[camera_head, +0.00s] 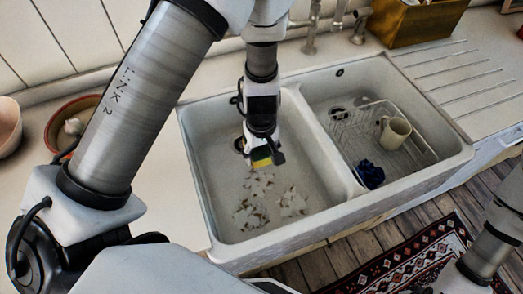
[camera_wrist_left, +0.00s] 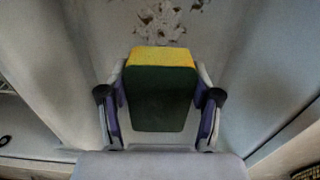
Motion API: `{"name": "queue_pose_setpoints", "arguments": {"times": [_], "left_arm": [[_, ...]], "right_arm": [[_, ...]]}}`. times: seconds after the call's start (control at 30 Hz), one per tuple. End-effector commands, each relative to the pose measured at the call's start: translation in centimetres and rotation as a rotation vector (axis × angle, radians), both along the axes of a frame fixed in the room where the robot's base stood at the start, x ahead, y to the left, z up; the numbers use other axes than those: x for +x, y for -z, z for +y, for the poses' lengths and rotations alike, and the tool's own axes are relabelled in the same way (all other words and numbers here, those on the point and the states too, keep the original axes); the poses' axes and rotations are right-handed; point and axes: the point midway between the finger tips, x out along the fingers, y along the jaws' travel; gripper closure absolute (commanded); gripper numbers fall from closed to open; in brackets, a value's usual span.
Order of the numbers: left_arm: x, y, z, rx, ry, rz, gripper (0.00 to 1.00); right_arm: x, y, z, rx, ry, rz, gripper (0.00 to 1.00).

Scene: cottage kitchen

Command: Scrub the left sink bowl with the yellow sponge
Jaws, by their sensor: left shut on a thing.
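The yellow sponge (camera_head: 262,156) with a dark green side is in my left gripper (camera_head: 263,158), inside the left sink bowl near its back. The left wrist view shows the sponge (camera_wrist_left: 162,95) between the two fingers of the left gripper (camera_wrist_left: 160,98), which is shut on it. The left sink bowl (camera_head: 215,185) is white, with pale patches with dark specks (camera_head: 270,200) on its floor in front of the sponge. These patches also show in the left wrist view (camera_wrist_left: 162,20). Whether the sponge touches the bowl, I cannot tell. My right gripper is out of view.
The right bowl (camera_head: 335,95) holds a wire rack (camera_head: 350,128), a cream mug (camera_head: 395,133) and a blue cloth-like thing (camera_head: 370,174). Taps (camera_head: 310,35) stand behind the sink. A terracotta bowl (camera_head: 60,125) is on the left counter. A wooden box (camera_head: 415,22) stands at the back right.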

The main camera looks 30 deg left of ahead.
Motion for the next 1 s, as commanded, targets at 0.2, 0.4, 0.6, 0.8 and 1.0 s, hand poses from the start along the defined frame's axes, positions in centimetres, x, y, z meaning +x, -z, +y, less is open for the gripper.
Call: {"name": "queue_pose_setpoints", "arguments": {"times": [0.2, 0.4, 0.6, 0.8, 1.0], "left_arm": [[0.0, 3.3, 0.0, 0.0, 0.002, 0.0, 0.5], [0.0, 5.7, 0.0, 0.0, 0.002, 0.0, 0.5], [0.1, 8.1, 0.0, 0.0, 0.002, 0.0, 0.5], [0.1, 10.4, 0.0, 0.0, 0.001, 0.0, 0.5], [0.1, 12.8, 0.0, 0.0, 0.001, 0.0, 0.5]], "right_arm": [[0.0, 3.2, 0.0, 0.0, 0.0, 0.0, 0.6], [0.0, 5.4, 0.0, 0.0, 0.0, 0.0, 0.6], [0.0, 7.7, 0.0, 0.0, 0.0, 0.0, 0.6], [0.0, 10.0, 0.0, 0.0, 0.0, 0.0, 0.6], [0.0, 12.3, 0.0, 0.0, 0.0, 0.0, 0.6]]}}
